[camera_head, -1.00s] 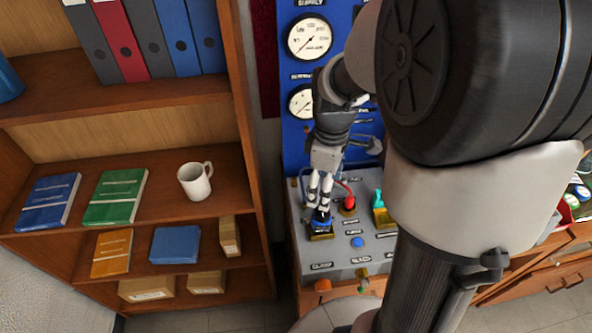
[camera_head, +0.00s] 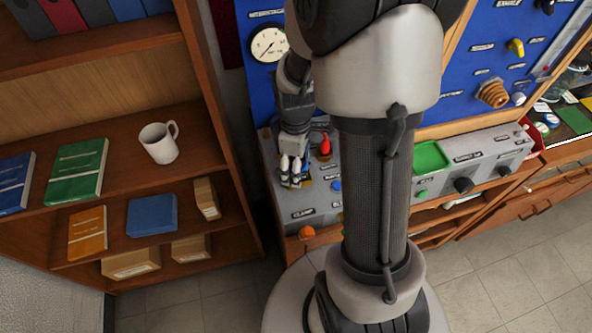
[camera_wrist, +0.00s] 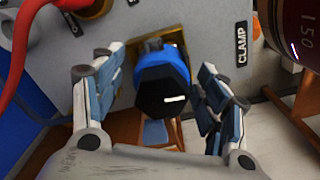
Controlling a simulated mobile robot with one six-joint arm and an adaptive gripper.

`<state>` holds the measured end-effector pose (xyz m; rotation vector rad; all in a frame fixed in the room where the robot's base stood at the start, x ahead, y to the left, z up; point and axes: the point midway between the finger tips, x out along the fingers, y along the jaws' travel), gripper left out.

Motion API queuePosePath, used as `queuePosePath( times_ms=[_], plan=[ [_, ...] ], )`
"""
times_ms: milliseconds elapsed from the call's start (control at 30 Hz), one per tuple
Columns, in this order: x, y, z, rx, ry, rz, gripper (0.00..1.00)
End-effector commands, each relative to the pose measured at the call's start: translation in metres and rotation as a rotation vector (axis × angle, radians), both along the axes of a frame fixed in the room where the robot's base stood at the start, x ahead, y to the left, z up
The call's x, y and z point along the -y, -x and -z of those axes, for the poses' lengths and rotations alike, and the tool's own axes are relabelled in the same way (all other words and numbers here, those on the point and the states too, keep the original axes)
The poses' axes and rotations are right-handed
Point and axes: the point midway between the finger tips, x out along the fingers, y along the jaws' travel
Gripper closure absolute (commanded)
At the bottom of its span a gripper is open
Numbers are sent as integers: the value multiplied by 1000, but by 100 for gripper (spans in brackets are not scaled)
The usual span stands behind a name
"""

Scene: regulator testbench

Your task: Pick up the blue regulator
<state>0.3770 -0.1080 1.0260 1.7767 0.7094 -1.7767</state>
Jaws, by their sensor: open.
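The blue regulator (camera_wrist: 162,80) shows in the wrist view as a blue body with a black hexagonal end, at a brass-coloured square plate on the grey bench panel. My gripper (camera_wrist: 160,92) is open, with one finger on each side of the regulator; gaps show between the fingers and the blue body. In the head view my gripper (camera_head: 290,180) is down at the left part of the grey bench, and it hides most of the regulator there.
A red fitting (camera_head: 324,146) with a red hose stands close behind my gripper. A blue button (camera_head: 336,186) lies to its right. A "CLAMP" label (camera_wrist: 241,44) is beside the plate. A wooden shelf (camera_head: 205,135) with a white mug (camera_head: 157,145) stands to the left.

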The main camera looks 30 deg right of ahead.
Motion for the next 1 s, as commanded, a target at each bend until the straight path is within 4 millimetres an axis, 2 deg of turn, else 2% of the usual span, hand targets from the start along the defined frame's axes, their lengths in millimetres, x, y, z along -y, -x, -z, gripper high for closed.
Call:
queuePosePath(
  times_ms=[200,1000],
  plan=[
    [0,0,0,1,0,0,32],
    [0,0,0,1,0,0,86]
  ],
)
